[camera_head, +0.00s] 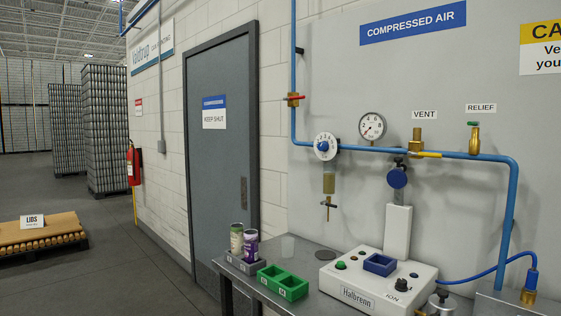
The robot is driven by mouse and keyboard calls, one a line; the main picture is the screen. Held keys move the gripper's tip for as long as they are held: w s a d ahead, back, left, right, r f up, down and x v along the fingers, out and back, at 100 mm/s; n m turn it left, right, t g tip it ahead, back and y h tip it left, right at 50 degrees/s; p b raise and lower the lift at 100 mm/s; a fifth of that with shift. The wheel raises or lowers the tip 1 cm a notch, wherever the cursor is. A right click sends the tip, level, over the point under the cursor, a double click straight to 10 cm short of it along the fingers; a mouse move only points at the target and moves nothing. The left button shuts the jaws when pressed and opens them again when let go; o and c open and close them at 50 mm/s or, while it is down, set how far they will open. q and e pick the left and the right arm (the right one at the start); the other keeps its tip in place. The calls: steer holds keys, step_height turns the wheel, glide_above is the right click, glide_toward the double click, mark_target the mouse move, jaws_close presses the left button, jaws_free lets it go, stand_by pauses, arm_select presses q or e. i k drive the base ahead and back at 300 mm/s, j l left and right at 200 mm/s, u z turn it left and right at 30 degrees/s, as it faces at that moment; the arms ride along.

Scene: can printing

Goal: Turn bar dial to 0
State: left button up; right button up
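The bar dial (325,146) is a round white disc with small numbers around a blue centre knob. It sits on the blue air pipe on the grey wall panel, above a small filter bowl (329,184). Its numbers are small, and I cannot tell which one it is set to. A round pressure gauge (372,126) with a white face stands on the pipe to its right; its needle points to the lower left. Neither of my grippers shows in this view, and nothing touches the dial.
A red-handled valve (293,99) is on the vertical pipe left of the dial. Vent (416,139) and relief (474,137) fittings are to the right. Below, a bench (290,249) holds a white Halbrenn machine (375,282), green tray (282,282) and two cans. A door (219,145) stands left.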

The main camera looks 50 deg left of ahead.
mark_target(324, 146)
steer(key=u, duration=1.35)
steer(key=i+j, duration=0.2)
steer(key=i+j+z, duration=0.15)
steer(key=j, duration=0.25)
steer(key=i+j, duration=0.25)
steer(key=i+j+z, duration=0.1)
steer(key=j, duration=0.35)
steer(key=i+j+z, duration=0.1)
steer(key=i+j, duration=0.3)
steer(key=j, duration=0.3)
steer(key=i+j+z, duration=0.1)
steer(key=j, duration=0.25)
steer(key=i+j+z, duration=0.1)
steer(key=i+j, duration=0.15)
steer(key=j, duration=0.15)
